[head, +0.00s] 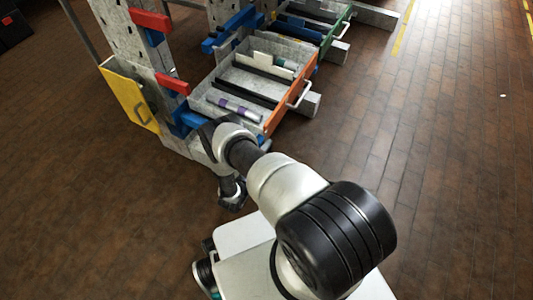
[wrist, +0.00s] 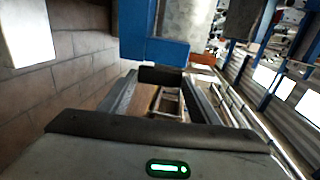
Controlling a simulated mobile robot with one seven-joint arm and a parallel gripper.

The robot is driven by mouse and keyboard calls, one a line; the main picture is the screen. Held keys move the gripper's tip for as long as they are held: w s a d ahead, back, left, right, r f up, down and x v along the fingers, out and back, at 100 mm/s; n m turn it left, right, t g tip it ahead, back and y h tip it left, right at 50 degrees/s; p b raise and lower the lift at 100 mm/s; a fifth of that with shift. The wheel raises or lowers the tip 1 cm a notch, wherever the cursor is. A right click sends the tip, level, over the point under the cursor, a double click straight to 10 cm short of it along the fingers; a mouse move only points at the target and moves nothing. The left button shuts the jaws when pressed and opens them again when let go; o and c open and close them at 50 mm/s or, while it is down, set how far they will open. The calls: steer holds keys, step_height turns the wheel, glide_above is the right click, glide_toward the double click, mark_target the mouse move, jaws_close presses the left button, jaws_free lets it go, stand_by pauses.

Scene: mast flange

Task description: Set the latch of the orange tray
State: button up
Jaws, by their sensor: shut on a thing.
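The orange tray (head: 286,100) stands pulled out from the grey rack in the head view. Its orange front carries a pale bar handle (head: 301,94). A blue part (head: 187,119) sits at the tray's near left corner by the rack post, partly behind my arm. In the wrist view a large blue block (wrist: 155,51) lies just beyond my gripper (wrist: 162,80). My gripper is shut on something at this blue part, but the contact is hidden. I cannot tell whether this part is the latch or how it is set. My arm hides the gripper in the head view.
A yellow panel (head: 128,96) and red blocks (head: 151,20) are on the rack's left. The brick floor (head: 410,150) at right is clear.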

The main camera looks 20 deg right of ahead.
steer(key=shift+w, duration=0.15)
stand_by(0.4)
steer(key=o, duration=1.5)
steer(key=shift+f, duration=0.1)
